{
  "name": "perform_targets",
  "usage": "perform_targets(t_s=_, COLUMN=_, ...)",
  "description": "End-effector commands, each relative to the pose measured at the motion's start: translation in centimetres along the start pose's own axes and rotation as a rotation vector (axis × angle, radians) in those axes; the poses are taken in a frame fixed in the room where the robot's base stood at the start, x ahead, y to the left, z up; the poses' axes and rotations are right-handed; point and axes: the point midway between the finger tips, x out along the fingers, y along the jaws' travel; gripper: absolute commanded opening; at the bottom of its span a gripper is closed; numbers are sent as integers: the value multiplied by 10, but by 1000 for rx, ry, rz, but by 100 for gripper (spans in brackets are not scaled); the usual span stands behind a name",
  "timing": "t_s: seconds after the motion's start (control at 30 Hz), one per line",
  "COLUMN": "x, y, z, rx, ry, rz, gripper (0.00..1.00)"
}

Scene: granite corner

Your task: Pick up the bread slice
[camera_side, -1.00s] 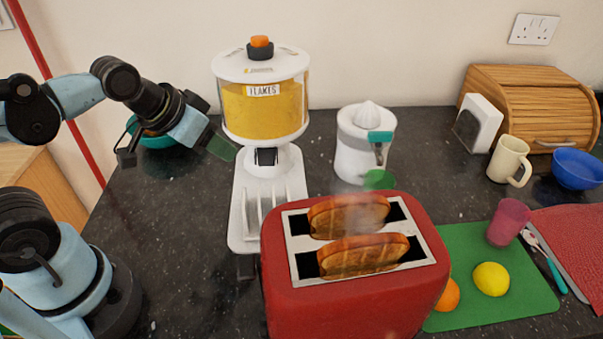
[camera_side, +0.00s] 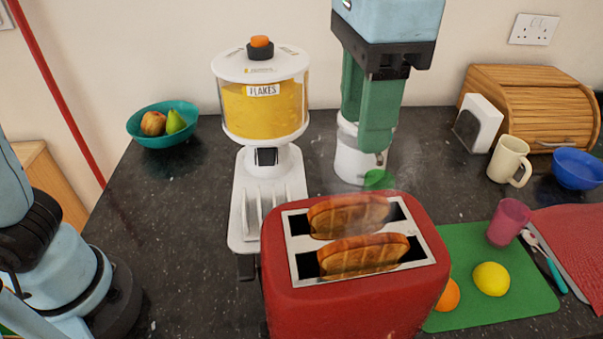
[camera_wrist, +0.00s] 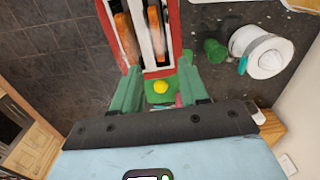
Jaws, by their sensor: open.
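Two browned bread slices stand upright in the slots of the red toaster (camera_side: 345,308), with faint steam above. The rear slice (camera_side: 348,215) and the front slice (camera_side: 363,256) both stick out of the top. In the wrist view the slices show as an orange strip (camera_wrist: 125,37) and another (camera_wrist: 155,30) in the toaster (camera_wrist: 173,40). My gripper (camera_side: 372,140) has green fingers pointing down, above and behind the toaster in the side view. It is open and empty; the wrist view shows a gap between its fingertips (camera_wrist: 160,80).
A flakes dispenser (camera_side: 262,95) stands left of the toaster. A white juicer (camera_side: 357,160) is behind my gripper, partly hidden. A green board (camera_side: 520,290) with a lemon (camera_side: 491,279) lies right, near a cup (camera_side: 508,222). A fruit bowl (camera_side: 165,140) is at the back left.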

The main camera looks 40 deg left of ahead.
Motion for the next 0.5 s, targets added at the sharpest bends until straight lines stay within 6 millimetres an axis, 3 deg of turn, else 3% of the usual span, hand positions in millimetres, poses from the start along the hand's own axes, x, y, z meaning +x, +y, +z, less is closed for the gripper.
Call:
perform_targets(t_s=0.17, x=6, y=6, z=-1, rx=14, ry=-13, rz=-1, gripper=44)
perform_targets(t_s=0.5, x=53, y=6, z=-1, rx=13, ry=-11, rz=-1, gripper=44)
